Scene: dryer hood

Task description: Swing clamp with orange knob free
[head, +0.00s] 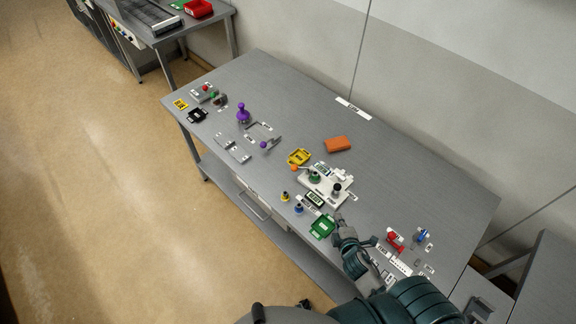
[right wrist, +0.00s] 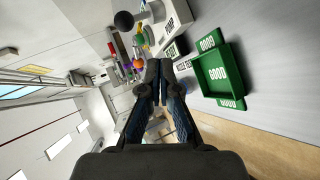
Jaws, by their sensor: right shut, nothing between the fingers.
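The clamp's orange knob (head: 294,167) sits at the left end of a white fixture (head: 318,191) on the grey table. The orange knob also shows in the right wrist view (right wrist: 138,63), small and beyond my fingertips. My right gripper (head: 340,218) is shut and empty, just in front of the fixture's near right corner and apart from the knob. Its closed fingers show in the right wrist view (right wrist: 160,70). The clamp's arm is too small to make out clearly. My left gripper is not in view.
A green tray (head: 322,227) lies just left of my right gripper. A black knob (head: 337,187) stands on the fixture. A yellow tray (head: 299,157) and an orange block (head: 338,144) lie behind it. Red (head: 394,240) and blue (head: 421,235) parts are at right. The table's back right is clear.

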